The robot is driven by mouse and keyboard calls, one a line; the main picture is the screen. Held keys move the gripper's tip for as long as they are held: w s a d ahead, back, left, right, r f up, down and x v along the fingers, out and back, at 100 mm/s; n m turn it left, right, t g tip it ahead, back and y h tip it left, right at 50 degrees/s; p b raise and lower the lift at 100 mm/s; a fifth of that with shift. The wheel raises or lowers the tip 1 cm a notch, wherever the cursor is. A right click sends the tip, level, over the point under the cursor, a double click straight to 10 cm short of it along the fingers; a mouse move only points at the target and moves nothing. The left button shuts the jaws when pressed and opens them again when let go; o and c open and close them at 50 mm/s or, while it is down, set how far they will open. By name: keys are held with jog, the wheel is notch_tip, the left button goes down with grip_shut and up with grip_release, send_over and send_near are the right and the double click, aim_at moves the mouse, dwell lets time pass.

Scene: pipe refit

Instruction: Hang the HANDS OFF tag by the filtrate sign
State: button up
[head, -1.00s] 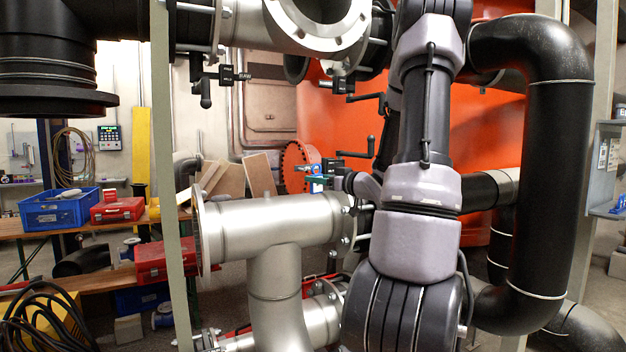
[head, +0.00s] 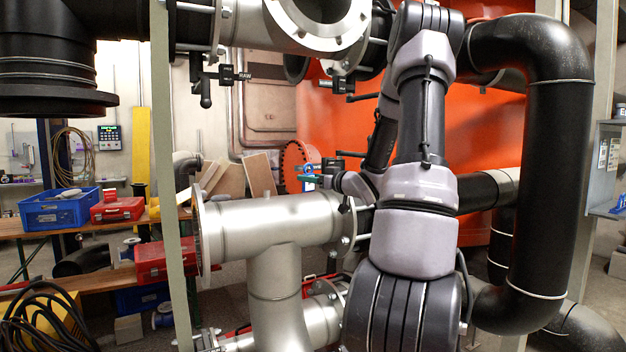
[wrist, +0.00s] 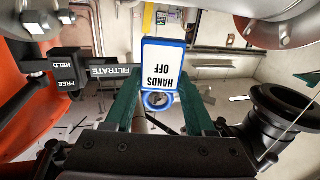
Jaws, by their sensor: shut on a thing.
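The HANDS OFF tag (wrist: 162,66) is a white plate with a blue border and a blue ring, and appears upside down in the wrist view. My gripper (wrist: 160,84) is shut on it, with a green finger on each side. The FILTRATE sign (wrist: 112,71) is a dark label with white letters, just left of the tag in the wrist view and partly behind the left finger. Whether tag and sign touch cannot be told. In the head view my gripper (head: 316,180) is small, above the steel pipe tee, with the blue tag (head: 308,183) at its tip.
A black block with FREE and HELD labels (wrist: 68,82) adjoins the sign. A steel pipe tee (head: 270,222) lies below my gripper in the head view. A thick black pipe bend (head: 560,150) stands right of my arm. An orange tank (head: 480,125) is behind.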

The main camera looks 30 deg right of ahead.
jog(key=shift+w+a+f, duration=0.1)
jog(key=shift+w+f, duration=0.05)
jog(key=shift+w, duration=0.75)
jog(key=shift+w+d+f, duration=0.1)
jog(key=shift+w+f, duration=0.1)
jog(key=shift+w, duration=0.75)
jog(key=shift+w+a+f, duration=0.1)
jog(key=shift+w+f, duration=0.05)
jog(key=shift+w, duration=0.75)
jog(key=o, duration=1.4)
jog(key=v, duration=1)
jog(key=shift+s, duration=0.35)
